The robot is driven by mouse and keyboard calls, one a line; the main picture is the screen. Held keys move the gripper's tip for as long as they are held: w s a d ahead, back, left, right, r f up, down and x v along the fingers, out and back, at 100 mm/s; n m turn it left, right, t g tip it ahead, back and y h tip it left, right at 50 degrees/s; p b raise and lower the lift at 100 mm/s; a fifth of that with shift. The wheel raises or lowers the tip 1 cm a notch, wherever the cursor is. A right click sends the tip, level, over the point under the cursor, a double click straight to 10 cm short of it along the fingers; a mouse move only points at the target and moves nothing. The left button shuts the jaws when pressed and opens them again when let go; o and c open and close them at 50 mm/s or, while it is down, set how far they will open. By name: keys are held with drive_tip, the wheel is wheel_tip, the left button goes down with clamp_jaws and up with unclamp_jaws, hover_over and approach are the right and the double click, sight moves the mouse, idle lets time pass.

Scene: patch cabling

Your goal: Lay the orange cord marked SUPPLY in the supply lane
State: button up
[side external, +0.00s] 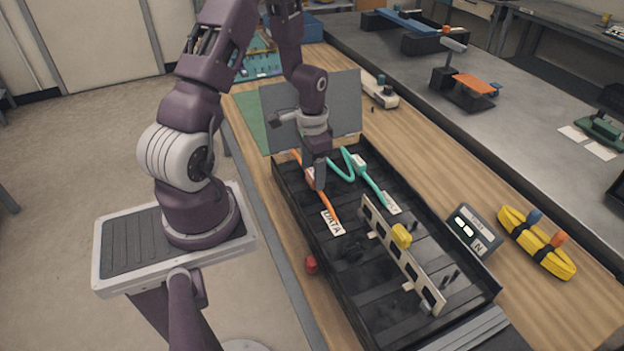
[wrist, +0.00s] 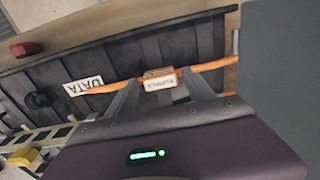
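The orange cord (wrist: 105,88) carries a white tag (wrist: 158,86), which appears to read SUPPLY, below an orange sleeve (wrist: 158,73). In the side view the cord (side external: 330,209) runs from under my gripper (side external: 317,186) towards a white DATA label in the black tray (side external: 345,282). My gripper (wrist: 160,77) points down over the tray's far part, with one finger on each side of the sleeve. The fingertips are close to the sleeve; whether they press on it is unclear. The DATA label (wrist: 84,86) lies by the cord's end. No supply lane label is readable.
A teal cord (side external: 348,162) bends through the tray beside the orange one. A pale upright slotted panel (side external: 385,238) with a yellow piece (side external: 401,235) crosses the tray. A red knob (side external: 311,264) sits at the tray's left side. A yellow cable bundle (side external: 537,243) lies to the right.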

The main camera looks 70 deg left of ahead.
drive_tip(key=shift+s+f, duration=0.15)
drive_tip(key=shift+f, duration=0.45)
drive_tip(key=c, duration=0.7)
drive_tip(key=shift+a, duration=0.1)
drive_tip(key=shift+r, duration=0.55)
drive_tip(key=shift+w+r, duration=0.2)
clamp_jaws()
drive_tip(key=shift+r, duration=1.75)
